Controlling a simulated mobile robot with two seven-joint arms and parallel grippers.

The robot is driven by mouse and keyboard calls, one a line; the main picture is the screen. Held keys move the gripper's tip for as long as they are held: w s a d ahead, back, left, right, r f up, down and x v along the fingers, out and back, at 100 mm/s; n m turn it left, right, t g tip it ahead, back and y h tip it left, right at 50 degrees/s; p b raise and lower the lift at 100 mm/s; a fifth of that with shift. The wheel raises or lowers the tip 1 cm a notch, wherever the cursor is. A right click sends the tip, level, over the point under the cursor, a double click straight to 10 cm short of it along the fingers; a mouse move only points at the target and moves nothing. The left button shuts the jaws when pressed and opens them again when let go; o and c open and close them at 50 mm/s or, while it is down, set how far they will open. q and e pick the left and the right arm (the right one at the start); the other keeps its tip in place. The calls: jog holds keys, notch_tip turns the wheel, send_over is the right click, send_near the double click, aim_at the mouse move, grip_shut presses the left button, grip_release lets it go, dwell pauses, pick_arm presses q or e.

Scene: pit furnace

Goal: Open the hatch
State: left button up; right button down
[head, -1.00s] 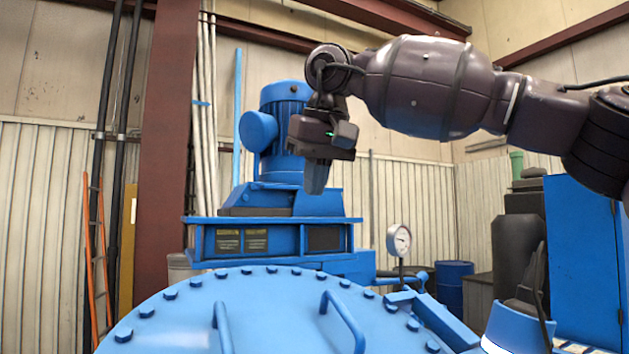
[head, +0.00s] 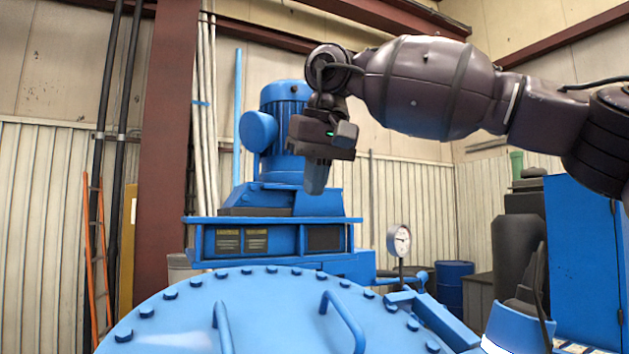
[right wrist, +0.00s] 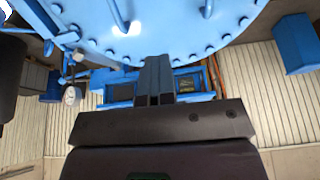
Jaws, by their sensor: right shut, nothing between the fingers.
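The hatch (head: 265,318) is a round blue lid with bolts around its rim, at the bottom of the head view. Two blue bar handles (head: 343,320) stand up on it. The lid lies flat and looks closed. It also shows at the top of the right wrist view (right wrist: 165,22). My right gripper (head: 316,190) hangs fingers down above and behind the lid's far edge, in front of the blue motor. Its fingers are shut and empty, and they show in the right wrist view (right wrist: 154,98). It appears apart from the lid. My left gripper is not in view.
A blue motor unit (head: 284,110) stands behind the lid. A pressure gauge (head: 399,240) rises at the lid's right, near a blue hinge-like bracket (head: 430,315). A blue cabinet (head: 582,270) and a blue barrel (head: 454,283) stand at the right. The space above the lid is clear.

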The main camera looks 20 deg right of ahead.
jog(key=c, duration=1)
grip_release()
jog(key=shift+c, duration=0.2)
jog(key=shift+r, duration=0.1)
jog(key=a+v, duration=0.1)
jog(key=v, duration=0.9)
jog(key=shift+s+d+r+p, duration=0.2)
jog(key=shift+d+r+p, duration=0.15)
jog(key=shift+d, duration=0.1)
